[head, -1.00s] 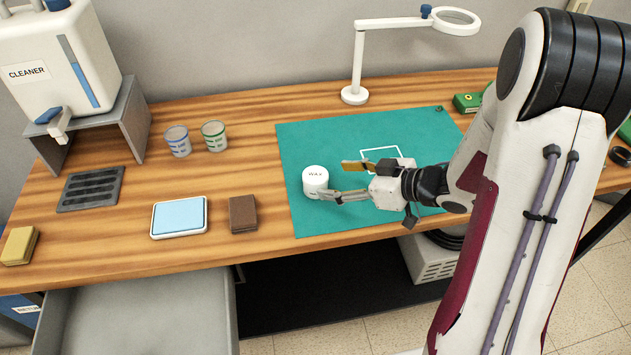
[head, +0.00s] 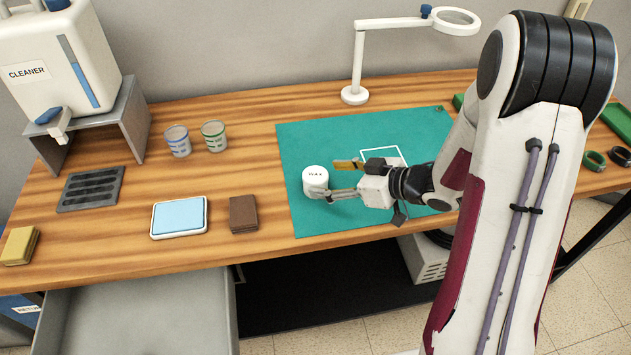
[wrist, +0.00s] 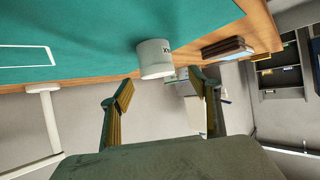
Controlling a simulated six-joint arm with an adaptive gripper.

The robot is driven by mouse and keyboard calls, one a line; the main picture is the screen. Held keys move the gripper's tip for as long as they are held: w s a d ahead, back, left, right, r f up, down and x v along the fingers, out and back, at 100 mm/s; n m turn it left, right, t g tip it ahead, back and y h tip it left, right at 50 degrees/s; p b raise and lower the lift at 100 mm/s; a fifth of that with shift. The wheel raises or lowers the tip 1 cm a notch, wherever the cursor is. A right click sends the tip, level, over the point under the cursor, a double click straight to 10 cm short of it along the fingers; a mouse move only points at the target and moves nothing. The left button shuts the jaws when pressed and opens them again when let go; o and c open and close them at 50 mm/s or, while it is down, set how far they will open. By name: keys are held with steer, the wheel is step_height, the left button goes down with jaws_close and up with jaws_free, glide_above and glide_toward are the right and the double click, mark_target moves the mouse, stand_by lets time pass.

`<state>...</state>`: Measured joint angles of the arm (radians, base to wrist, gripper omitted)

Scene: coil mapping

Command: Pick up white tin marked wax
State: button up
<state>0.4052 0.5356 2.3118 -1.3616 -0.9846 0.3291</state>
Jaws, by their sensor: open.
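The white tin marked wax (head: 314,179) stands upright on the green mat (head: 300,135), near the mat's left edge. In the wrist view the tin (wrist: 154,60) lies beyond the fingertips, roughly midway between them, with part of its lettering showing. My gripper (head: 338,179) is open and comes in from the right, beside the tin. The wrist view shows the two yellow-padded fingers of my gripper (wrist: 160,88) spread apart with nothing between them. In the head view the near finger overlaps the tin's lower right side; I cannot tell whether it touches.
Left of the mat are a brown block (head: 243,214), a blue-topped pad (head: 179,217) and two cups, one blue-marked (head: 177,141), one green-marked (head: 214,136). A white magnifier lamp (head: 354,95) stands behind the mat. An open drawer (head: 140,315) juts out below the front edge.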

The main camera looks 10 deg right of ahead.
mark_target(317, 175)
steer(key=shift+w+r+x, duration=0.1)
steer(key=shift+w+x, duration=0.05)
steer(key=shift+x, duration=1.15)
steer(key=shift+w+r+x, duration=0.1)
steer(key=shift+x, duration=1.2)
steer(key=shift+d, duration=0.1)
steer(key=c, duration=1.3)
